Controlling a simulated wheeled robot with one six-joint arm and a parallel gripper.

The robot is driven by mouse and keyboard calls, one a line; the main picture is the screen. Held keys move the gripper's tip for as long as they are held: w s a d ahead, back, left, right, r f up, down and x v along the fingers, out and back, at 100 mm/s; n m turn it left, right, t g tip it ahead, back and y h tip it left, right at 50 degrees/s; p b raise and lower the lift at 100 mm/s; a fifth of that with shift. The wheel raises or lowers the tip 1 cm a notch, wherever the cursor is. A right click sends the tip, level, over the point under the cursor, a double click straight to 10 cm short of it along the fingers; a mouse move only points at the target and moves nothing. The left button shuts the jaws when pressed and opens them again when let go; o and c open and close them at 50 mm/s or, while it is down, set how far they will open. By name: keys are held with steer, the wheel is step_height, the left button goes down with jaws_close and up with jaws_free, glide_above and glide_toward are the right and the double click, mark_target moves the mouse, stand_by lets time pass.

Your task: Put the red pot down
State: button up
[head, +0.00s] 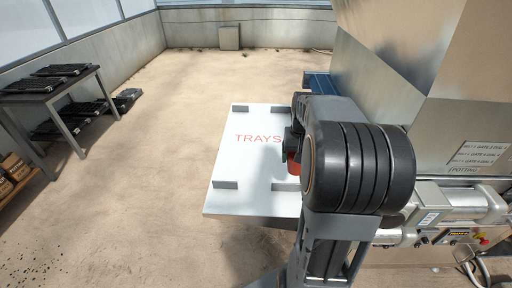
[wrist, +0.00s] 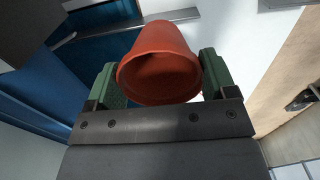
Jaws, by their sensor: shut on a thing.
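The red pot (wrist: 158,48) is between the two green fingers of my gripper (wrist: 158,85) in the wrist view, which is shut on it. The pot's open mouth faces the wrist camera. In the head view only a small part of the red pot (head: 294,166) shows beside my arm, over the right part of the white board marked "TRAYS" (head: 235,165). My gripper (head: 292,145) is mostly hidden there by my arm. I cannot tell whether the pot touches the board.
Dark blocks (head: 225,185) stand near the board's corners. A large metal machine (head: 400,70) is at the right, with a blue part (head: 318,84) behind the board. A table with black trays (head: 50,85) stands at the far left. The floor between is open.

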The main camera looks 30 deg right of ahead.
step_height(320, 180, down, 2)
steer(key=shift+f+b, duration=0.15)
steer(key=shift+b, duration=0.6)
steer(key=shift+w+f, duration=0.2)
steer(key=shift+f, duration=0.05)
steer(key=w+a+f, duration=0.2)
steer(key=a+f, duration=0.1)
steer(key=f, duration=0.1)
steer(key=w+a+f, duration=0.3)
steer(key=a+f, duration=0.1)
steer(key=w+a+f, duration=0.3)
steer(key=a+f, duration=0.1)
steer(key=shift+w+p, duration=0.15)
steer(key=shift+p, duration=0.2)
steer(key=shift+f, duration=0.4)
steer(key=shift+f, duration=0.15)
